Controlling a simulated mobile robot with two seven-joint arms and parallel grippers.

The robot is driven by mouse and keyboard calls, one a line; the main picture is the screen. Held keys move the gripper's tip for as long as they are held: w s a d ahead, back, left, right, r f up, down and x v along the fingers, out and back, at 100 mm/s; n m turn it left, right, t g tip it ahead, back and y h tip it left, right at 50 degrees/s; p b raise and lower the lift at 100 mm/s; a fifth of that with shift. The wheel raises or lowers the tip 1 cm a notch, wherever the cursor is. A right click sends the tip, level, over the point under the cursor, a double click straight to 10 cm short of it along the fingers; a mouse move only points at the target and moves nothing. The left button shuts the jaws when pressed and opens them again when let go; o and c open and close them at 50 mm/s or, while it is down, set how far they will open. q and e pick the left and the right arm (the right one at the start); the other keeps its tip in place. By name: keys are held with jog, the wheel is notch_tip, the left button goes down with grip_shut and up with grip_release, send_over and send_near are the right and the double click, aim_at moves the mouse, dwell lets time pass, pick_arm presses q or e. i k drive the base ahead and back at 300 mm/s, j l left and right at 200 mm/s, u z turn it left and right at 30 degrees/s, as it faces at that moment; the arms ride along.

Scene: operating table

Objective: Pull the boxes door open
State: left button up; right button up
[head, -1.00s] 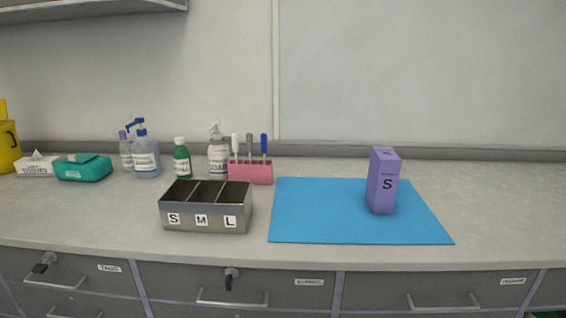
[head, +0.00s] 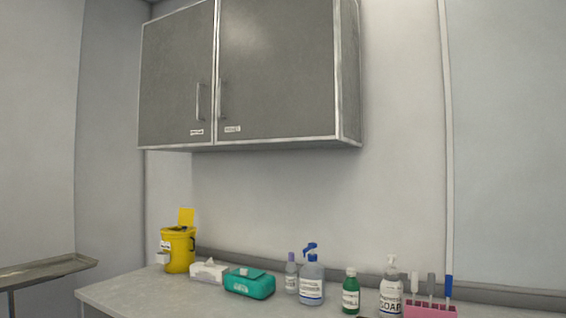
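A grey wall cabinet (head: 249,75) with two doors hangs above the counter in the head view. Its left door (head: 177,80) and right door (head: 275,75) are both shut. The left door has a vertical handle (head: 198,102) near its right edge. The right door has a vertical handle (head: 221,99) near its left edge. Each door carries a small label low down, too small to read surely. Neither of my grippers is in view.
The counter (head: 140,293) below holds a yellow bin (head: 178,250), a tissue box (head: 209,272), a teal pack (head: 249,283), several bottles (head: 311,280) and a pink holder (head: 430,311). A metal tray table (head: 45,270) stands at the left. The space before the cabinet doors is clear.

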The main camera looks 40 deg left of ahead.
aim_at(278, 67)
jog(key=k+j, duration=0.15)
jog(key=j, duration=0.2)
jog(key=k+j, duration=0.15)
jog(key=j, duration=0.2)
jog(key=k+j, duration=0.1)
jog(key=j, duration=0.3)
jog(key=k+j, duration=0.15)
jog(key=j, duration=0.2)
jog(key=z, duration=0.05)
